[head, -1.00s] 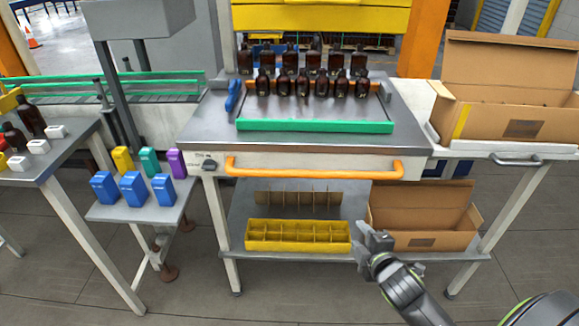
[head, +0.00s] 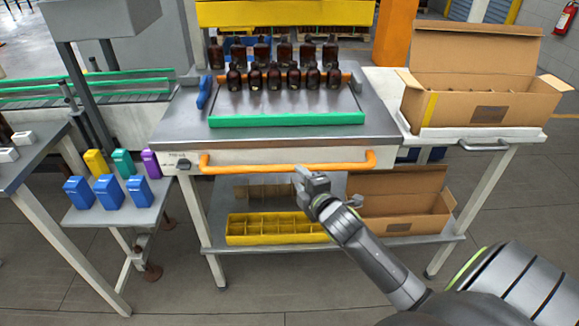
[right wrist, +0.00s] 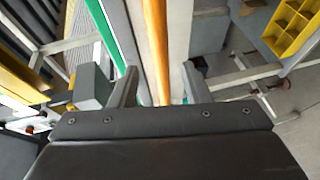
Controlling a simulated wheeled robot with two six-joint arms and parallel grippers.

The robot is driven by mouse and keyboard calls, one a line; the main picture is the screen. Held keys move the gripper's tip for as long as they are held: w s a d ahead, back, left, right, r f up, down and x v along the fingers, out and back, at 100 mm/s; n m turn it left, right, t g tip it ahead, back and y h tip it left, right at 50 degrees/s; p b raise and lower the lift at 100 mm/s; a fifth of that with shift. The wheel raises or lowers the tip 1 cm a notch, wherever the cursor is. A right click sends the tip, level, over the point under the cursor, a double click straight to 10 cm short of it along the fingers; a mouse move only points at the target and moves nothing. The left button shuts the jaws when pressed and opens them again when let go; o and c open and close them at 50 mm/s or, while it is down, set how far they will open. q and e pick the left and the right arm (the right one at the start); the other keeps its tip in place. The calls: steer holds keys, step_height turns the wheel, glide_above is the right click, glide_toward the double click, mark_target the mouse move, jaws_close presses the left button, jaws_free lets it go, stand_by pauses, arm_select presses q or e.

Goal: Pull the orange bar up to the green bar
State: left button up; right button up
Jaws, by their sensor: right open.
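A long orange bar (head: 287,168) runs along the front of the workbench like a handle. A green bar (head: 287,119) lies across the bench top behind it, in front of the brown bottles (head: 272,77). Another orange strip (head: 346,76) shows partly behind the bottles, mostly hidden. My right gripper (head: 312,181) is open and empty, just below and in front of the front orange bar, right of its middle. In the right wrist view, the front orange bar (right wrist: 155,40) runs between the open fingers, apparently untouched, with the green bar (right wrist: 112,35) to its left. My left gripper is out of view.
A yellow divided crate (head: 275,229) and an open carton (head: 405,207) stand on the lower shelf. A larger carton (head: 480,115) is at the right. Blue containers (head: 109,192) stand on a low table at the left. A blue object (head: 204,92) lies left of the bottles.

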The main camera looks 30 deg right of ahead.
mark_target(292, 170)
steer(key=x, duration=0.7)
steer(key=shift+w+f, duration=0.1)
steer(key=shift+w, duration=0.1)
jaws_close()
